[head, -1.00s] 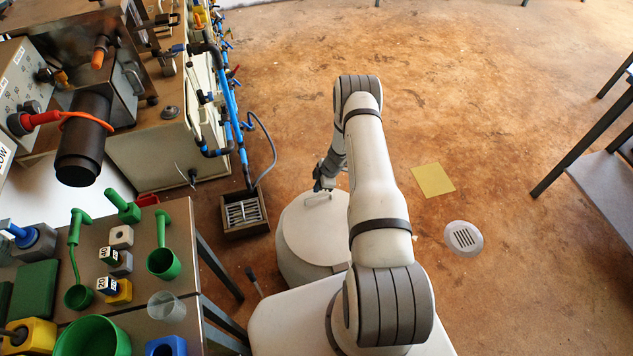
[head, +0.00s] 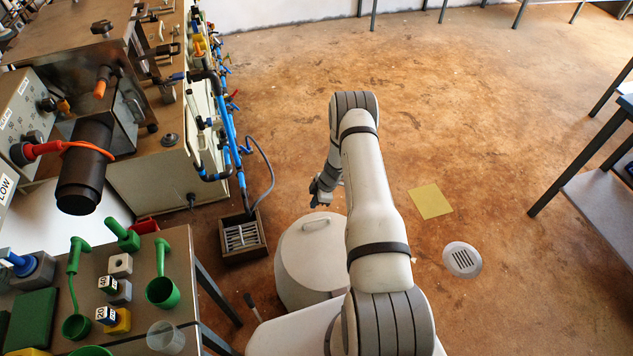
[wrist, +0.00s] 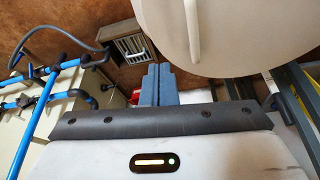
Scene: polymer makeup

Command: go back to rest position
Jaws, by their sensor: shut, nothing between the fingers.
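My gripper (head: 320,196) shows small and dark in the head view, at the end of my folded arm. It hangs beside the round white lidded bin (head: 312,262), apart from the bench. In the wrist view its two blue-grey fingers (wrist: 159,85) stand side by side, pressed together with nothing between them. The white round surface at the wrist view's upper right (wrist: 225,35) lies close to the fingers; I cannot tell whether it touches them.
A bench at the left holds green scoops (head: 163,291), small cubes and a clear cup (head: 165,337). Blue pipes (head: 230,130) run along a machine behind it. A slotted box (head: 241,236) stands on the floor. A blue-topped table (head: 600,185) is at the right.

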